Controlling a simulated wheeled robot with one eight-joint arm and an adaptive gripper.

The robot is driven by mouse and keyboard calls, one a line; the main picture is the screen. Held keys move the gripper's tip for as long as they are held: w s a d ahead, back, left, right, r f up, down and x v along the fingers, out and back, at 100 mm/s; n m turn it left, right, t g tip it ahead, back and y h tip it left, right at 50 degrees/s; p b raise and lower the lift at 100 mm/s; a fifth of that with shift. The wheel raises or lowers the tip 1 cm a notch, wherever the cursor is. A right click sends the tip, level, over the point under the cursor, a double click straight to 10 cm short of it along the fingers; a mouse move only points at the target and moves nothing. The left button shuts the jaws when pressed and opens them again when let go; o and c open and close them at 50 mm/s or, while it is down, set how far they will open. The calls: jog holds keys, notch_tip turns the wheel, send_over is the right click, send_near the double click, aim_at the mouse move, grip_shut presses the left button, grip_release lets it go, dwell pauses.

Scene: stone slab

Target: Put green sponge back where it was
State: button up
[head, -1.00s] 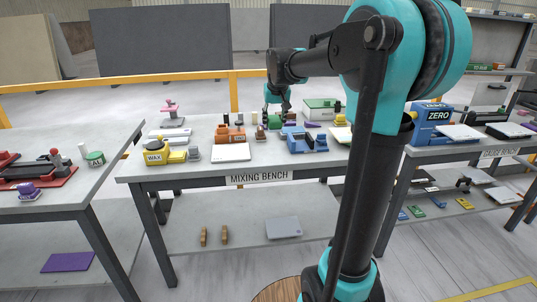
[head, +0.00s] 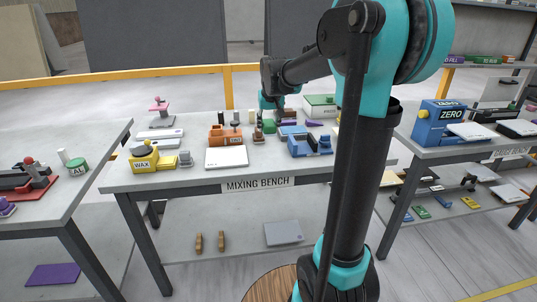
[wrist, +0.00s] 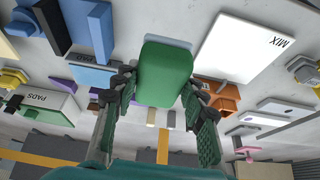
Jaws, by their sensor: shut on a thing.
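The green sponge (wrist: 165,75) is a rounded block, held between the two fingers of my gripper (wrist: 158,92) in the wrist view. My gripper is shut on it. In the head view my gripper (head: 272,112) is over the back middle of the mixing bench (head: 200,178), with the green sponge (head: 269,126) small below it. Whether the sponge touches the bench top cannot be told. A white board marked MIX (wrist: 250,38) lies beside the sponge in the wrist view.
An orange caddy (head: 217,138) stands left of my gripper, a blue one (head: 310,147) to its right. A light-blue pad (head: 292,130) lies close by. A PADS box (wrist: 45,105) and a yellow WAX box (head: 144,162) are also on the bench.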

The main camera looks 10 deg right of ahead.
aim_at(268, 158)
notch_tip(268, 158, down, 13)
jog(key=shift+r, duration=0.15)
dwell(0.4)
jog(key=o, duration=1.1)
jog(key=v, duration=1.2)
jog(key=s+d+f, duration=0.1)
jog(key=s+f, duration=0.4)
jog(key=s, duration=0.3)
jog(key=s+d+f, duration=0.1)
jog(key=s+f, duration=0.5)
jog(key=s, duration=0.3)
jog(key=s+d+f, duration=0.2)
jog(key=s+f, duration=0.3)
jog(key=s, duration=0.4)
jog(key=shift+f, duration=0.4)
